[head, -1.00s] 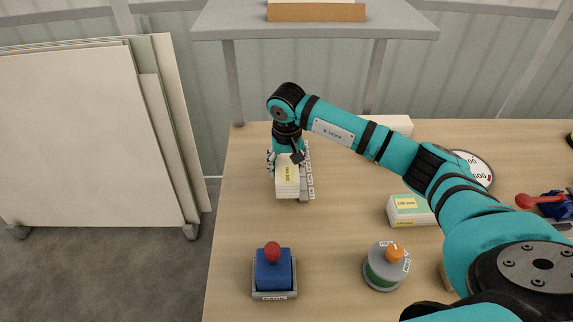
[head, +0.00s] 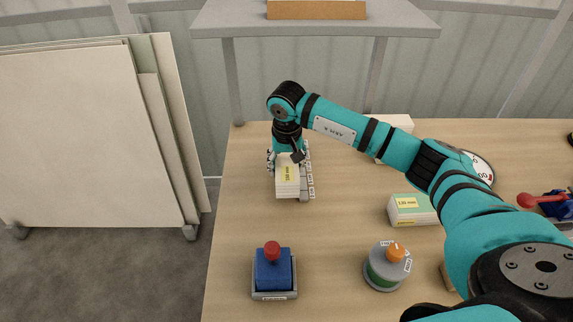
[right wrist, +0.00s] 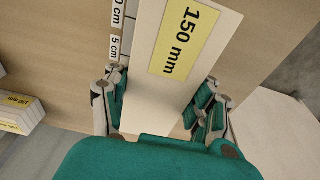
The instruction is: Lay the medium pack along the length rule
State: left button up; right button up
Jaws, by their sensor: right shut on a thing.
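The medium pack (head: 287,184) is a white box with a yellow label that reads 150 mm in the right wrist view (right wrist: 178,50). My right gripper (head: 286,160) is shut on its far end, one finger on each side. The pack lies lengthwise beside the length rule (head: 306,183), a grey strip with white centimetre tags. In the right wrist view the rule's tags (right wrist: 115,46) run along the pack's left side. Whether the pack touches the rule or the table is hard to tell. My left gripper is not in view.
Another white-and-green pack (head: 410,209) lies to the right, and a white box (head: 393,124) stands partly behind my arm. A blue block with a red knob (head: 273,268) and a round grey device with an orange knob (head: 386,268) stand in front. Bare table lies between them.

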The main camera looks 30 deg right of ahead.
aim_at(287, 165)
jog(key=shift+r, duration=0.1)
dwell(0.6)
jog(key=shift+f+b, duration=1.6)
jog(key=shift+b, duration=0.05)
jog(key=o, duration=1.6)
jog(key=shift+c, duration=0.2)
jog(key=r, duration=0.4)
jog(key=s+r, duration=0.1)
jog(key=r, duration=0.7)
jog(key=shift+s+a, duration=0.15)
jog(key=shift+a, duration=0.2)
jog(key=shift+f, duration=0.1)
